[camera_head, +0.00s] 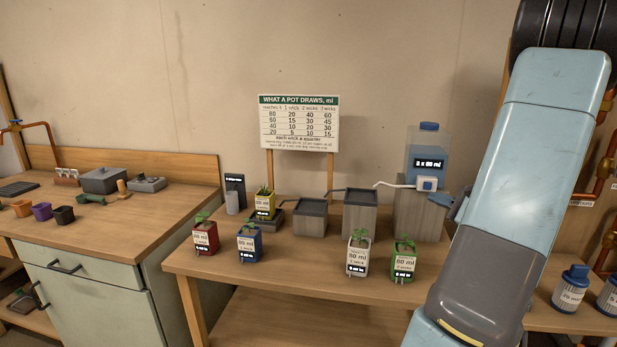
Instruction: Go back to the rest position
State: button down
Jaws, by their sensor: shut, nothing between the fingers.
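My arm (528,170) fills the right side of the view, with pale blue and grey links. My gripper is not visible; a small blue-grey piece (443,207) shows at the arm's left edge, and I cannot tell what it belongs to. The arm hides part of the table's right side and the wall behind it.
A wooden table (300,262) bears several labelled plant pots, including a red pot (205,238), grey boxes and a water tank (428,145). A chart sign (299,122) stands behind. A workbench (110,222) is at left. Blue-capped bottles (571,289) stand at right.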

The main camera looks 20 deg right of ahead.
jog(key=shift+a, duration=0.1)
jog(key=s+a+r+n+g+y, duration=0.15)
jog(key=a+n+g, duration=0.4)
jog(key=a, duration=0.85)
jog(key=a+r+n+g+y, duration=0.3)
jog(key=a+n+g, duration=0.25)
jog(key=a, duration=0.75)
jog(key=s+a+r+n+h, duration=0.2)
jog(key=s+a+n+h, duration=0.2)
jog(key=s+n, duration=0.2)
jog(key=s+a+r+n+h, duration=0.3)
jog(key=s+a+n+h, duration=0.1)
jog(key=s, duration=0.4)
jog(key=shift+s+a+r+n+h, duration=0.3)
jog(key=shift+a+n, duration=0.35)
jog(key=shift+n, duration=0.55)
